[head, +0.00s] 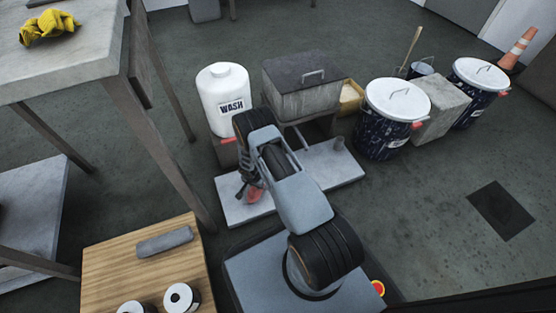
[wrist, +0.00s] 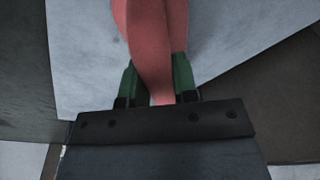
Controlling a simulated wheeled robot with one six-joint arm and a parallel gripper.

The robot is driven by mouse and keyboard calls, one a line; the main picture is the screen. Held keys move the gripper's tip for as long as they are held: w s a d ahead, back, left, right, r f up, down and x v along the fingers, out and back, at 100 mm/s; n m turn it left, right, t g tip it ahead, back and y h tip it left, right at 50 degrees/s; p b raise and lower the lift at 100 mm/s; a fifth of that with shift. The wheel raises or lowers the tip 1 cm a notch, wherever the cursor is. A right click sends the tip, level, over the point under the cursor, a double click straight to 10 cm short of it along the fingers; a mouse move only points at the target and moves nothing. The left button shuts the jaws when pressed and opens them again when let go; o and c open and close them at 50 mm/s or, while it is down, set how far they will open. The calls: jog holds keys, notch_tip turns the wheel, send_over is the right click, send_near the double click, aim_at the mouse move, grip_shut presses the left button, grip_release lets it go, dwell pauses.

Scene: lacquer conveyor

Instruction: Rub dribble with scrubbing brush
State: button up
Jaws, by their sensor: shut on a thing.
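My gripper (head: 247,186) is low over the pale slab (head: 345,172), in the middle of the head view. It is shut on a red object, taken as the scrubbing brush (head: 254,196), which shows small beneath the jaws. In the wrist view my gripper (wrist: 157,82) has green fingertips on either side of the red brush (wrist: 150,35), which runs up out of the picture. The pale slab (wrist: 85,60) lies behind it. The brush's bristles do not show, and I cannot tell if it touches the slab. I cannot make out the dribble in either view.
A white WASH jug (head: 222,98) and a lidded grey tank (head: 302,85) stand behind the slab. Blue-black drums (head: 385,130) stand right. A wooden table (head: 120,255) with a grey block (head: 165,242) and white-topped cans (head: 181,298) is at lower left.

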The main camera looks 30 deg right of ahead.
jog(key=shift+a, duration=0.45)
notch_tip(320, 180, up, 4)
jog(key=shift+d+r+p, duration=0.1)
jog(key=shift+d+p, duration=0.05)
jog(key=shift+p, duration=0.85)
jog(key=shift+r+p, duration=1)
jog(key=shift+r, duration=0.9)
jog(key=shift+r, duration=0.1)
